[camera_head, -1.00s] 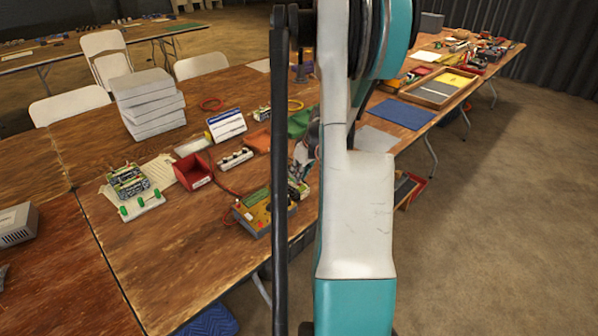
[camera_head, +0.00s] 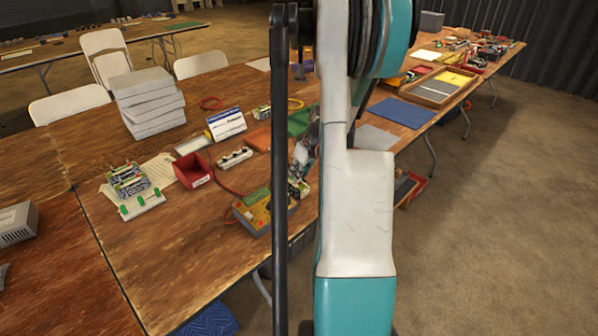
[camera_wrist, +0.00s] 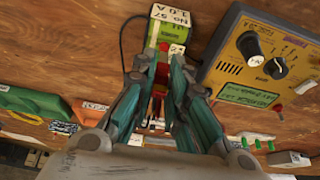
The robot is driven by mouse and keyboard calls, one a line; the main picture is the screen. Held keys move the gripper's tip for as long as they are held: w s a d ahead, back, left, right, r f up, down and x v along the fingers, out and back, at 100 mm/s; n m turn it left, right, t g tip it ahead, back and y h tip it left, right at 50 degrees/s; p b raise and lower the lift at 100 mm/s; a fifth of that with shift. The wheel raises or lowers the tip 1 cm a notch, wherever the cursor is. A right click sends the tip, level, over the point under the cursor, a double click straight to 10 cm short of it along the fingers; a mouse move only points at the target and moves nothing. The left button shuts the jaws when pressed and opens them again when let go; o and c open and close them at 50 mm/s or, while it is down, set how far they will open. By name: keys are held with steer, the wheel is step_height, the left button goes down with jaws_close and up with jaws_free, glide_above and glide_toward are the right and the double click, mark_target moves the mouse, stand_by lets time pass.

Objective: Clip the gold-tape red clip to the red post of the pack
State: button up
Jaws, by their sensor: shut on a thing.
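My gripper (camera_wrist: 158,78) is in the middle of the wrist view, pointing down at the table. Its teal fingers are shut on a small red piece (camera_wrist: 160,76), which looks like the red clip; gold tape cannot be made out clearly. Just beyond the fingertips is a green and yellow pack (camera_wrist: 172,30) with a printed label. A small red spot by the pack's near end may be its red post; I cannot tell whether the clip touches it. In the head view my gripper (camera_head: 303,158) is partly hidden by my arm.
A yellow charger (camera_wrist: 272,60) with black knobs stands right of the pack; it shows in the head view (camera_head: 252,212). A red bin (camera_head: 192,172), a white strip (camera_head: 235,157) and a board with green parts (camera_head: 142,204) lie left. Bare table lies in front.

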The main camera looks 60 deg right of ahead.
steer(key=shift+f, duration=0.15)
stand_by(0.5)
steer(key=o, duration=0.9)
steer(key=shift+c, duration=0.2)
steer(key=shift+o, duration=1)
steer(key=shift+r+p, duration=2.5)
steer(key=shift+r, duration=1.3)
